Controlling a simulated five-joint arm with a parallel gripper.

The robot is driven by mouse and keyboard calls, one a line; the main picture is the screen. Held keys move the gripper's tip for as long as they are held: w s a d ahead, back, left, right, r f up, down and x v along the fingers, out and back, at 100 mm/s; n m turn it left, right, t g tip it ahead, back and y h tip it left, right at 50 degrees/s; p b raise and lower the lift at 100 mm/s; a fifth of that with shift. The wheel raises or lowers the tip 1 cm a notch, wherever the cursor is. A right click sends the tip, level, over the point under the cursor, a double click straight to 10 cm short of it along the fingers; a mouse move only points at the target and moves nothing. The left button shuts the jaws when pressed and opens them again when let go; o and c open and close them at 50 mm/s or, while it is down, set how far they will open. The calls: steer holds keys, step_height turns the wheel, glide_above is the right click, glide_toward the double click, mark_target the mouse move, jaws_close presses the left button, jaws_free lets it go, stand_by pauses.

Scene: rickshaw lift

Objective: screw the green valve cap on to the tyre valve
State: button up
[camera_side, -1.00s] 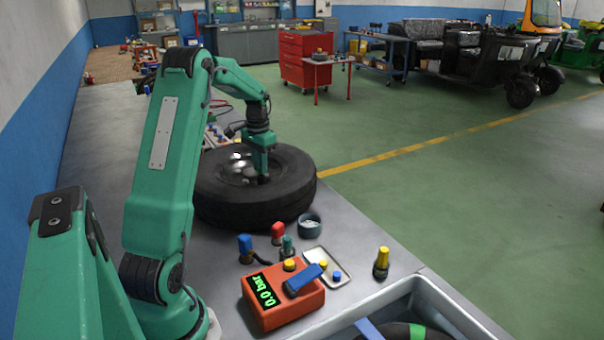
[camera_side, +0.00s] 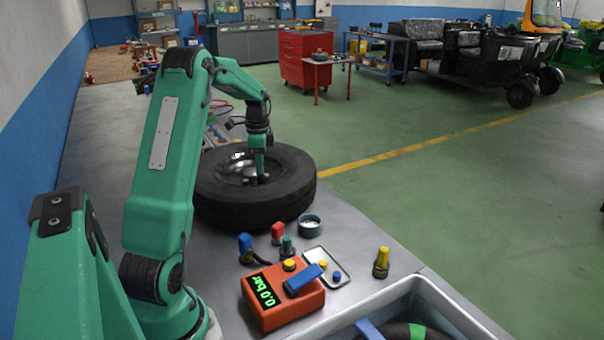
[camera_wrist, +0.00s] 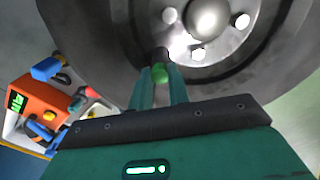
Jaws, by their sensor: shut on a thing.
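The tyre (camera_side: 255,208) lies flat on the grey bench, its metal wheel facing up. My gripper (camera_side: 262,181) points down over the wheel, at the tyre's inner edge. In the wrist view my gripper (camera_wrist: 160,80) is shut on the green valve cap (camera_wrist: 160,73), which sits between the two fingertips. The dark tyre valve (camera_wrist: 161,54) stands right beyond the cap, in line with it. The cap's end appears to meet the valve, but I cannot tell if the threads are engaged. In the side view the fingers hide the cap and valve.
An orange gauge (camera_side: 283,297) reading 0.0 bar stands in front of the tyre. Near it are blue, red and teal-capped pieces, a small tray (camera_side: 338,276), a round cup (camera_side: 310,225) and a yellow-topped bottle (camera_side: 381,263). A grey bin (camera_side: 440,300) is at front right.

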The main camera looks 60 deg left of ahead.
steer(key=m, duration=0.6)
steer(key=shift+d, duration=0.1)
stand_by(0.5)
steer(key=o, duration=0.5)
steer(key=shift+o, duration=0.2)
steer(key=n, duration=0.4)
steer(key=shift+n, duration=0.4)
steer(key=n, duration=0.8)
steer(key=shift+n, duration=2.5)
